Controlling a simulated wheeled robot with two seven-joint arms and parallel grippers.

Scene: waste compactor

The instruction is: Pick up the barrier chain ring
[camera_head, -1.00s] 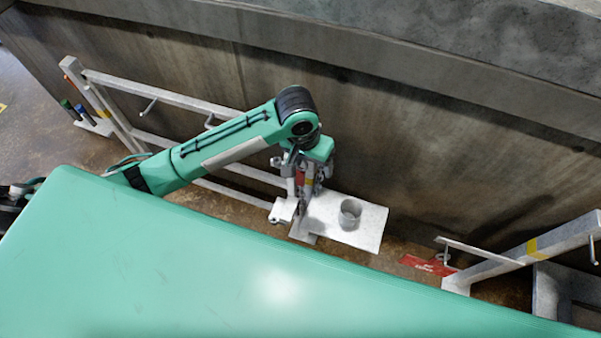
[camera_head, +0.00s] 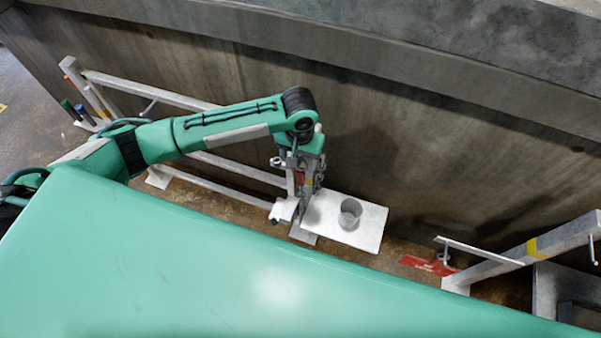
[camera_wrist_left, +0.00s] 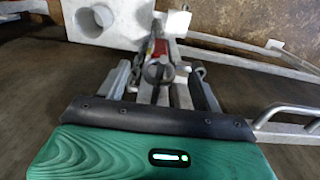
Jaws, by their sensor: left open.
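A grey metal ring (camera_wrist_left: 158,72) shows in the left wrist view, at the near end of a grey metal piece in front of a post with a red patch. A smaller dark link (camera_wrist_left: 199,71) hangs to its right. My left gripper (camera_wrist_left: 165,88) is open, with one finger on each side of the ring. I cannot tell whether the fingers touch it. In the head view my left gripper (camera_head: 303,172) points down at the post beside the white plate. The ring cannot be made out there, behind the gripper and post parts. My right gripper is not in view.
A white plate (camera_head: 370,229) with a grey cup (camera_head: 350,213) is just right of the gripper. A pale rail (camera_head: 160,95) runs along the concrete wall (camera_head: 420,140). Another rail (camera_head: 500,262) with a yellow band stands at right. A red sign (camera_head: 428,265) lies between.

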